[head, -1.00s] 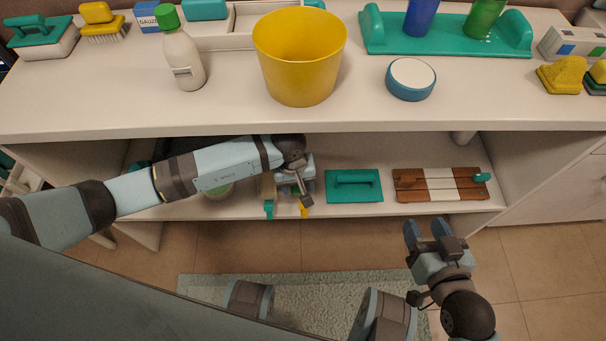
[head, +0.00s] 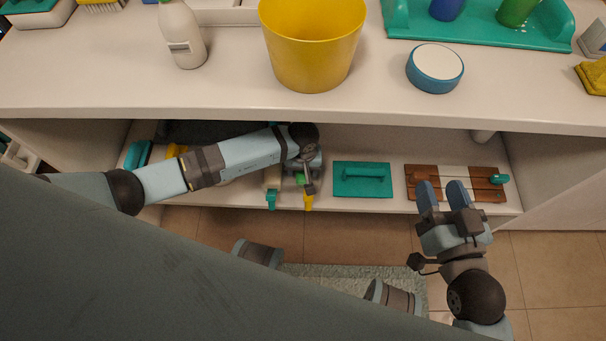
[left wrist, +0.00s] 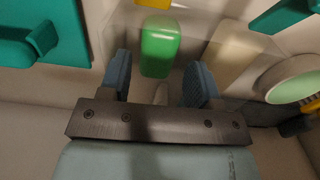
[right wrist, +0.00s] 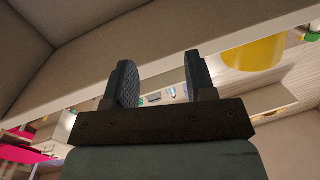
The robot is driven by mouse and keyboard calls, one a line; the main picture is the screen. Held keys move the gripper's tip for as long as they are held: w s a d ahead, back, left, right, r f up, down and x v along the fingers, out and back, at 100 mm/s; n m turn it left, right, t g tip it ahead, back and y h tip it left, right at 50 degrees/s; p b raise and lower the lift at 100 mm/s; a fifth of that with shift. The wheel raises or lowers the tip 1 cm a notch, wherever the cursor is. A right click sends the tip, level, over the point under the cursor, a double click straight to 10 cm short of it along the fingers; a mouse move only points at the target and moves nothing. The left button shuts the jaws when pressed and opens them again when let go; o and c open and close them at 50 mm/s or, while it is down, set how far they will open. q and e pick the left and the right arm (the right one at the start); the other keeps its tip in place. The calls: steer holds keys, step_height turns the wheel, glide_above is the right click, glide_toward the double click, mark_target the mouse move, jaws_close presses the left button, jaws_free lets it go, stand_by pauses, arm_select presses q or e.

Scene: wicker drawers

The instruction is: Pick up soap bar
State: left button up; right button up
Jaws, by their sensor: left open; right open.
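A translucent green bar (left wrist: 160,48), which looks like the soap bar, shows in the left wrist view between and just beyond my left gripper's fingertips (left wrist: 158,64). In the head view a small green patch of it (head: 301,179) shows on the lower shelf, mostly covered by my left gripper (head: 309,172). My left gripper is open, with a finger on each side of the bar; I cannot tell whether they touch it. My right gripper (head: 441,190) is open and empty, in front of the wood board; its fingers also show in the right wrist view (right wrist: 160,66).
A teal float (head: 363,180) and a brown-and-white wood board (head: 438,183) lie on the lower shelf (head: 400,205), right of my left gripper. The countertop (head: 220,95) overhangs it, bearing a yellow bucket (head: 312,50), a white bottle (head: 182,40) and a blue round tin (head: 435,68).

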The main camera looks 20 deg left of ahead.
mark_target(303, 174)
arm_select(q)
step_height(303, 174, down, 4)
steer(key=shift+w+f+b, duration=0.1)
steer(key=shift+w+b, duration=0.05)
steer(key=shift+b, duration=0.55)
steer(key=shift+f, duration=0.15)
arm_select(e)
steer(key=r, duration=0.1)
steer(key=a+r+t+y, duration=0.1)
steer(key=r, duration=0.1)
steer(key=shift+r+t+y, duration=0.2)
steer(key=shift+t+y, duration=0.1)
arm_select(q)
steer(key=shift+c, duration=0.4)
steer(key=c, duration=0.7)
steer(key=shift+o, duration=0.2)
